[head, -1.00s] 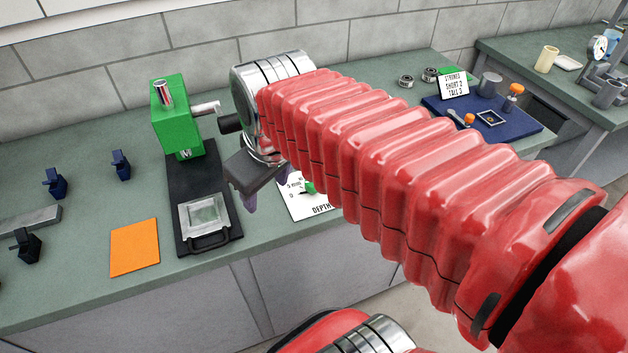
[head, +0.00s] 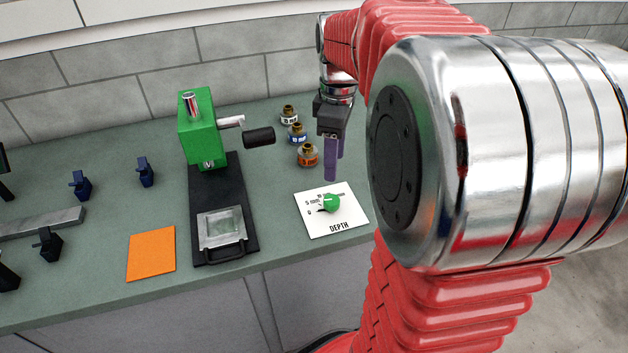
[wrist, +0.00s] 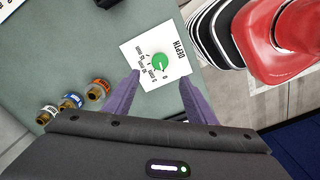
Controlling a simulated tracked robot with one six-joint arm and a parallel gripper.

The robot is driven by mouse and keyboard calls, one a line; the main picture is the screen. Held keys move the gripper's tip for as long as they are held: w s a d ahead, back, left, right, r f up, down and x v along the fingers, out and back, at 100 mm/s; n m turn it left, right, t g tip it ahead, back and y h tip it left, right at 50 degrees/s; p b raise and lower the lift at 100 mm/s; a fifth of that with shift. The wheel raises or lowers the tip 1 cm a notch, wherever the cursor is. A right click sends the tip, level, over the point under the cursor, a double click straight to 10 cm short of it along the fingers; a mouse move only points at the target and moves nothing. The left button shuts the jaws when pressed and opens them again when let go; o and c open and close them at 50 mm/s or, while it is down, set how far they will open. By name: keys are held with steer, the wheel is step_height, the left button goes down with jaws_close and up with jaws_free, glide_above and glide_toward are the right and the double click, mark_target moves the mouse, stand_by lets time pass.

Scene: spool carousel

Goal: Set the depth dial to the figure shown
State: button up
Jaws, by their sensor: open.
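The depth dial is a green round knob (head: 331,204) on a white card marked DEPTH (head: 338,227), lying on the bench. Small markings run round the knob, but my arm and the picture size leave them hard to read. In the wrist view the knob (wrist: 160,63) sits on its card (wrist: 143,50), ahead of and between the finger tips. My gripper (head: 334,172) has purple fingers and is above the bench, behind the card and apart from the knob. In the wrist view my gripper (wrist: 160,77) is open and empty.
Several small labelled jars with brass-coloured tops (head: 307,155) stand behind the card. A green press (head: 198,130) on a black base (head: 234,182), with a black handle (head: 259,137), stands left. An orange square (head: 152,254) and dark blue clamps (head: 80,186) lie further left.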

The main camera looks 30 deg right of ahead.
mark_target(332, 199)
stand_by(0.3)
step_height(332, 199, down, 14)
steer(key=shift+r, duration=0.15)
stand_by(0.6)
steer(key=c, duration=1)
